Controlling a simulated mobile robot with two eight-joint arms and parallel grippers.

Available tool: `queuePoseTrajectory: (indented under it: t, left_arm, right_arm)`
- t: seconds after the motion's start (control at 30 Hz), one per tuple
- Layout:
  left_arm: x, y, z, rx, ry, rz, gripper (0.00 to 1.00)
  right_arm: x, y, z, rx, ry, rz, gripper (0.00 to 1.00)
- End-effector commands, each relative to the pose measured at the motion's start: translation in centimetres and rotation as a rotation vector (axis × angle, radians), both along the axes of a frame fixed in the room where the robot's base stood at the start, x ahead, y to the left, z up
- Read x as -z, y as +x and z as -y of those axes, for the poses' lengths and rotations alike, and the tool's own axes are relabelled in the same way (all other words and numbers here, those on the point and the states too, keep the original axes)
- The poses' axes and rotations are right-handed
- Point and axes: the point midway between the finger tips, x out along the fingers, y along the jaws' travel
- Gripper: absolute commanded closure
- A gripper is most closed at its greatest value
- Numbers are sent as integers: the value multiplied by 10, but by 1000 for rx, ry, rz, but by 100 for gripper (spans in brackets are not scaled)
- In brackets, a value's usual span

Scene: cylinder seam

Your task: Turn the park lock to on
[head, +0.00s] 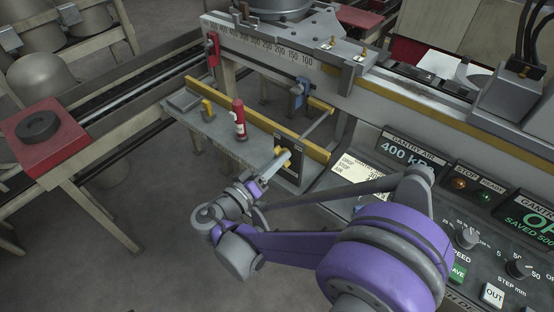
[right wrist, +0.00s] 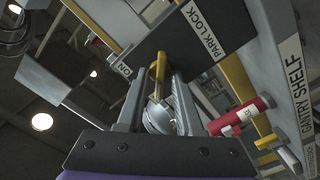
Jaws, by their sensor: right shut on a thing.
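The park lock is a dark plate (head: 291,173) with a yellow handle (head: 283,157), on the yellow-edged gantry shelf in the head view. In the right wrist view the dark plate (right wrist: 190,52) carries a PARK LOCK label and a small ON label (right wrist: 124,70). My right gripper (head: 273,168) reaches the handle from the front. In the right wrist view its two fingers (right wrist: 160,80) are shut on the yellow handle (right wrist: 158,68), which stands between them. The handle's exact angle against the ON mark is hard to tell. My left gripper is not in view.
A red cylinder (head: 239,120) with a white band stands on the shelf (head: 215,132), left of the lock. A yellow bracket (head: 207,108) is farther left. The control panel (head: 480,205) with knobs and buttons is at the right. A red block (head: 50,145) with a black ring sits far left.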

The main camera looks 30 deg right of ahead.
Motion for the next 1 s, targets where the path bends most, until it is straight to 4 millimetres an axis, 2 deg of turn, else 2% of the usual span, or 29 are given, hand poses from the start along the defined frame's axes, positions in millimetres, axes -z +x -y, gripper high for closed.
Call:
queuePoseTrajectory:
  t: [0.37, 1.0]
  left_arm:
    - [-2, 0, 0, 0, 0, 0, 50]
    - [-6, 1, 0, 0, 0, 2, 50]
  right_arm:
    - [0, 0, 0, -1, 80, 192, 100]
    - [-1, 0, 0, 0, 311, 751, 100]
